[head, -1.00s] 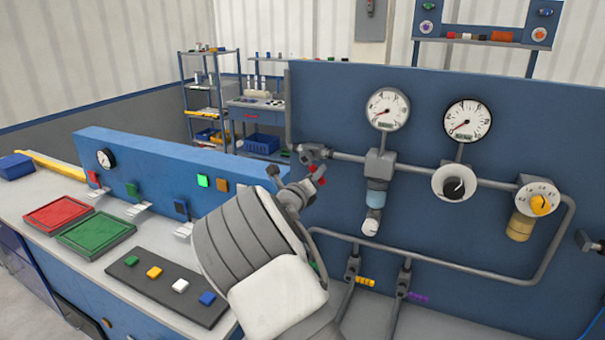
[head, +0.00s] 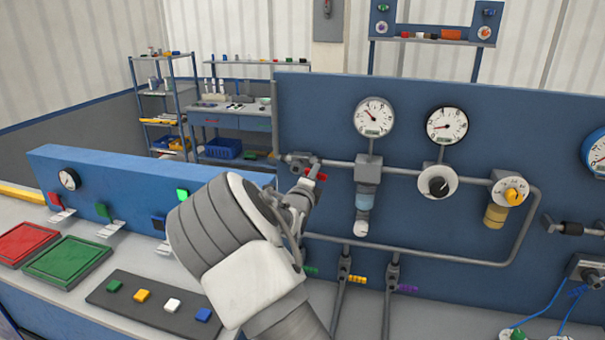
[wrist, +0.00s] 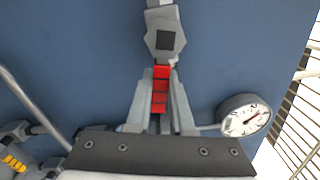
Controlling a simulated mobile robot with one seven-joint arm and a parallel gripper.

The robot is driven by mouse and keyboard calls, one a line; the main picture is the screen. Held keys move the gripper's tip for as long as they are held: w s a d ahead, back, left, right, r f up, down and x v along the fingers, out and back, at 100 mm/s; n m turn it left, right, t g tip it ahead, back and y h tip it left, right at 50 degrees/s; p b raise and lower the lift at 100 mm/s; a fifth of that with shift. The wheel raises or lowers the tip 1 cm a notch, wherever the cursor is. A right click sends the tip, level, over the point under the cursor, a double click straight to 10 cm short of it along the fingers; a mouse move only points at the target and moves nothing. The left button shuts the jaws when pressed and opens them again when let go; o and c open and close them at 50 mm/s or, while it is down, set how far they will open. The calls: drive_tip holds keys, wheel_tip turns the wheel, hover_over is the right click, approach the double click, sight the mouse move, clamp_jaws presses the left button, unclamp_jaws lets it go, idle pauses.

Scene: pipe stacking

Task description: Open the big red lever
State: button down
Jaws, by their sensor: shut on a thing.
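The big red lever (head: 316,175) is on a grey valve (head: 297,159) at the left end of the upper pipe on the blue panel. My gripper (head: 309,184) is at the lever, partly hidden by my own wrist in the head view. In the wrist view the red lever (wrist: 160,90) lies between the two grey fingers of my gripper (wrist: 161,98), which are shut on it. The grey valve body (wrist: 165,40) with a dark square shows just beyond the fingertips.
A round gauge (head: 374,117) and a second gauge (head: 446,125) stand above the pipe, right of the lever. A yellow knob (head: 511,193) is farther right. A low blue panel (head: 110,185) and colored buttons (head: 158,304) are left of my arm.

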drive_tip(key=shift+r+n+p, duration=0.3)
drive_tip(key=shift+n+p, duration=0.15)
drive_tip(key=shift+n, duration=0.3)
drive_tip(key=shift+r+n+p, duration=0.3)
drive_tip(key=shift+n+p, duration=0.15)
drive_tip(key=shift+n, duration=0.3)
drive_tip(key=c, duration=0.8)
unclamp_jaws()
drive_tip(key=b+v, duration=0.2)
drive_tip(key=v, duration=1.5)
drive_tip(key=shift+s+r, duration=0.1)
drive_tip(key=shift+s, duration=0.1)
